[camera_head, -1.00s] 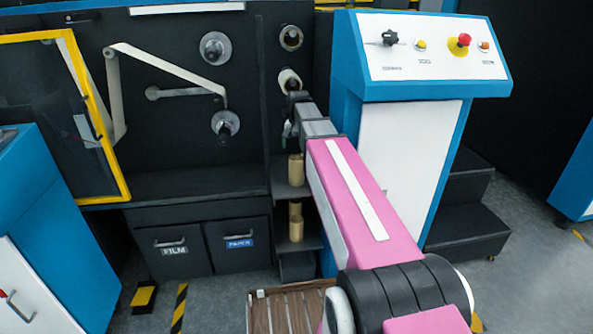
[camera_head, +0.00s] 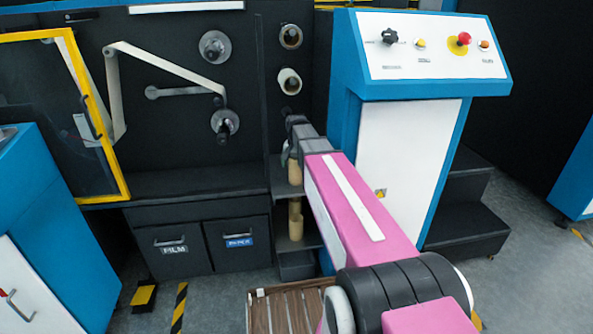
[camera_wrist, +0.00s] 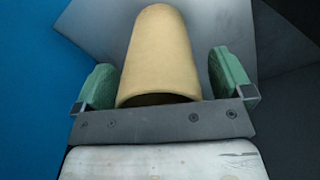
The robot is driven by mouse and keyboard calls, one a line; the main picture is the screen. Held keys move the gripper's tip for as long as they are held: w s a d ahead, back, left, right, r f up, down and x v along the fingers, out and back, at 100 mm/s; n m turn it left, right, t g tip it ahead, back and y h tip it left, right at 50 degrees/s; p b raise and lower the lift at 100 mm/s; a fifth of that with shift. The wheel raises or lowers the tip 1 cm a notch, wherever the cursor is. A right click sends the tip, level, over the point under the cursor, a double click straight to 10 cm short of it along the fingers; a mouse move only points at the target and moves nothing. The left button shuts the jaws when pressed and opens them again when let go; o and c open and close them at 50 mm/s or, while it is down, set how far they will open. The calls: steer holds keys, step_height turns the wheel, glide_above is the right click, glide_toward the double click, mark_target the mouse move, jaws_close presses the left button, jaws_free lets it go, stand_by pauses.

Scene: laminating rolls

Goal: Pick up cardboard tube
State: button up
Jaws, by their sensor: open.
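A tan cardboard tube (camera_wrist: 162,55) stands between the two green fingers of my gripper (camera_wrist: 170,75) in the wrist view. A gap shows on each side of it, so my gripper is open around it. In the head view this tube (camera_head: 295,172) is on the upper shelf, partly hidden by my gripper (camera_head: 290,152). More tan cardboard tube (camera_head: 296,222) shows on the shelf below. Its lower end is visible there, and I cannot tell if it is one piece or two.
The dark shelf unit (camera_head: 284,190) stands between the machine's drawers and the blue and white control console (camera_head: 405,160). Rolls on spindles (camera_head: 289,81) stick out of the machine face above. A slatted wooden pallet (camera_head: 284,312) lies on the floor in front.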

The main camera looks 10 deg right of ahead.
steer(key=shift+c, duration=0.3)
steer(key=c, duration=1)
steer(key=shift+o, duration=0.2)
steer(key=shift+r, duration=0.2)
steer(key=s+r, duration=0.3)
steer(key=s, duration=1.5)
steer(key=shift+a, duration=0.15)
